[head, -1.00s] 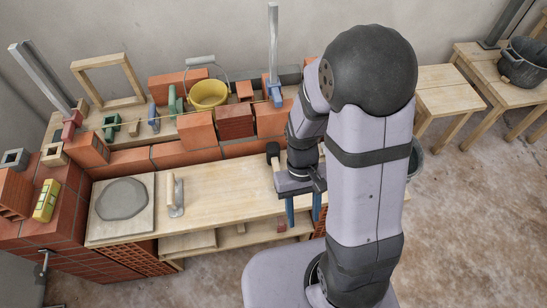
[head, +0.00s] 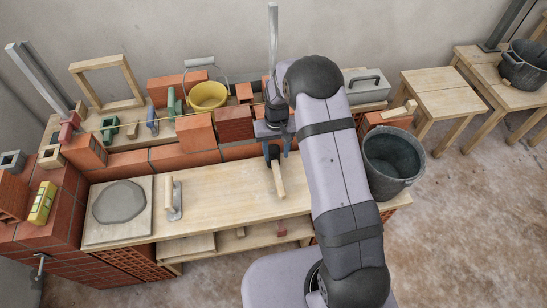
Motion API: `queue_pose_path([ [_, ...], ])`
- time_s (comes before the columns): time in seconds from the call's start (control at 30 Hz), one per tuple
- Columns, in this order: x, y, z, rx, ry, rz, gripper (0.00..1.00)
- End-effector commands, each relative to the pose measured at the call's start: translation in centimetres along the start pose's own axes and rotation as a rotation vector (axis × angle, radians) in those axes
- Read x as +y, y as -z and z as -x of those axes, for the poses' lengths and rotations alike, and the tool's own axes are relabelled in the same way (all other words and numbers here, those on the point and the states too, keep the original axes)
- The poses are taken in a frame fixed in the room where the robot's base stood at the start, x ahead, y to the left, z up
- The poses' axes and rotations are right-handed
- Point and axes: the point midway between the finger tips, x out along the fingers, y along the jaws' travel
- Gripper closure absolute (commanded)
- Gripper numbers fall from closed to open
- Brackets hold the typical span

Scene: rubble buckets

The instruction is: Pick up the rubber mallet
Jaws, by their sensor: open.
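The rubber mallet lies on the wooden bench top (head: 225,190), with its pale wooden handle (head: 279,180) pointing to the front and its black head (head: 273,152) toward the brick row. My gripper (head: 277,156) is open, its blue fingers pointing down on either side of the mallet in the picture, near the head. I cannot tell whether the fingers touch it or how far above the bench their tips are. My gripper partly hides the head.
A trowel (head: 174,200) and a grey slab on a board (head: 98,235) lie to the left. Bricks (head: 196,132) line the bench's back, with a yellow bucket (head: 208,96) behind. A dark bucket (head: 392,160) stands at the right end. The bench between trowel and mallet is clear.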

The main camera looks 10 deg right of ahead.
Motion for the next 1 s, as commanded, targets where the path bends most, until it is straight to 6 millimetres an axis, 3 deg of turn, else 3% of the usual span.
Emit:
queue_pose_path([
  [0.57, -0.1, -0.1, -2.5, -0.004, 0.0, 0.0, 0.58],
  [1.0, -0.2, -0.1, -6.8, -0.004, 0.0, 0.0, 0.58],
])
